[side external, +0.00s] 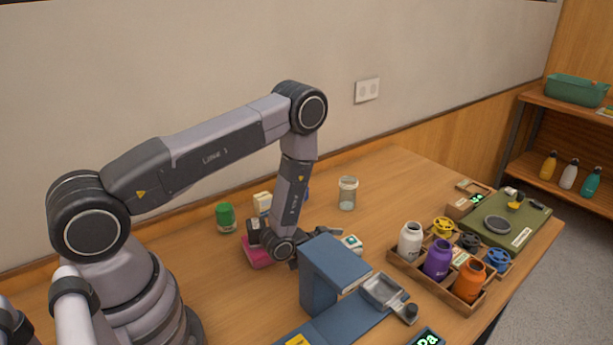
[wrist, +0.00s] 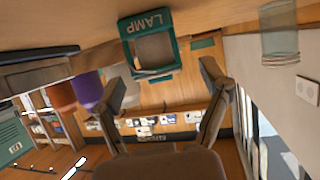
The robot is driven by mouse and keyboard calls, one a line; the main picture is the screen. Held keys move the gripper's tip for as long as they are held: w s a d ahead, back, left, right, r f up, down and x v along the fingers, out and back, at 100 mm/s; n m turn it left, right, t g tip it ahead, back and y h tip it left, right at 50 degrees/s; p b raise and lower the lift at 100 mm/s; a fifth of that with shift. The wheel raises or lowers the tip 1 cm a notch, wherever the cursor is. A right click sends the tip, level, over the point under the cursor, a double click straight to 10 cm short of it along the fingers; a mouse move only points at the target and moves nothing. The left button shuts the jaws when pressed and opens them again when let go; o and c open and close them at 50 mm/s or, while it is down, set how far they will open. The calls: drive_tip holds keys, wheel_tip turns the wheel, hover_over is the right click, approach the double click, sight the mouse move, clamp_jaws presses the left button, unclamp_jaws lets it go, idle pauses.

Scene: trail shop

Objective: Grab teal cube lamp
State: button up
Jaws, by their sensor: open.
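The teal cube lamp (wrist: 149,58) shows at the upper middle of the wrist view, which looks upside down. It has a teal frame marked LAMP and a pale face. In the side external view the small white and teal cube lamp (side external: 352,243) stands on the table, partly hidden behind the blue stand. My gripper (wrist: 160,79) is open and empty, its two fingers apart and pointing toward the lamp, with a gap before it. In the side external view my gripper (side external: 298,258) is low over the table, left of the lamp, its fingers mostly hidden by the stand.
The blue stand (side external: 334,262) rises close in front of my gripper. A clear jar (side external: 347,194) stands behind the lamp. A wooden tray (side external: 437,289) of bottles and spools is to the right. A green can (side external: 225,218) and a pink item (side external: 257,253) are left.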

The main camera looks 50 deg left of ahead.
drive_tip(key=shift+w+d+f, duration=0.1)
drive_tip(key=shift+w+f, duration=0.05)
drive_tip(key=shift+w, duration=0.15)
drive_tip(key=shift+c, duration=0.4)
drive_tip(key=c, duration=1.2)
